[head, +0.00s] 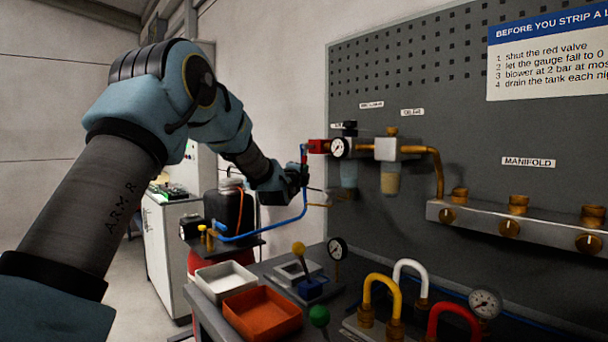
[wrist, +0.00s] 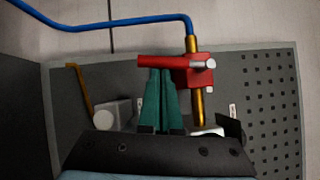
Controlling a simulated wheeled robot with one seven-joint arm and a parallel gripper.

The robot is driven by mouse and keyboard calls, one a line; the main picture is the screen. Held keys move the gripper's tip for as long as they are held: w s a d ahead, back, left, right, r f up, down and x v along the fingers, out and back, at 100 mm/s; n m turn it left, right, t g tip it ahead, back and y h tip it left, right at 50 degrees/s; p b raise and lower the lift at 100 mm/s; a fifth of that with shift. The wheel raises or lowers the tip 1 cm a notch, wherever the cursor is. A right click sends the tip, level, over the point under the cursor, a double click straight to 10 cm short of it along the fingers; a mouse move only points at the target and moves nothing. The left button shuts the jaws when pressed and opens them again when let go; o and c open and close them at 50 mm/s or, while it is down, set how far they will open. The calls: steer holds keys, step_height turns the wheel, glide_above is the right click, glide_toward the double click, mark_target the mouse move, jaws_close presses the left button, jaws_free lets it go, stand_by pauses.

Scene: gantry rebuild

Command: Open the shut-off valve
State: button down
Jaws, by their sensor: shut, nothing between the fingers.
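The shut-off valve (head: 319,146) is a red block on the air line at the left edge of the pegboard. In the wrist view the valve body (wrist: 201,76) sits on a brass pipe, and its red lever (wrist: 150,62) sticks out to the left, crosswise to the pipe. My gripper (head: 302,172) is just beside the valve in the head view. In the wrist view my gripper's green fingers (wrist: 162,74) are together and empty, their tips at the lever's lower edge. I cannot tell whether they touch it.
A blue hose (head: 275,232) runs from the valve to the tank side. A gauge (head: 339,147) and filter units sit right of the valve. The bench below holds a white tray (head: 226,277), an orange tray (head: 262,314) and hooped fittings. A manifold (head: 480,220) is at right.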

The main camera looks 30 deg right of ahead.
steer(key=shift+w+f+b, duration=0.1)
steer(key=shift+w+b, duration=0.05)
steer(key=shift+b, duration=0.25)
steer(key=shift+w+f+m+b, duration=0.2)
steer(key=shift+m+b, duration=0.3)
steer(key=shift+b, duration=0.45)
steer(key=w+r+m+g+h+b, duration=0.2)
steer(key=w+m+g+h+b, duration=0.1)
steer(key=m+b, duration=0.5)
steer(key=w+a+r+m+g+h+b, duration=0.1)
steer(key=w+r+m+g+h+b, duration=0.1)
steer(key=w+m+g+h+b, duration=0.2)
steer(key=m+h+b, duration=0.3)
steer(key=m+b, duration=0.1)
steer(key=m, duration=0.3)
steer(key=shift+w+a+r+m+b, duration=0.15)
steer(key=shift+w+a+m+b, duration=0.15)
steer(key=shift+w+m, duration=0.1)
steer(key=shift+w, duration=0.1)
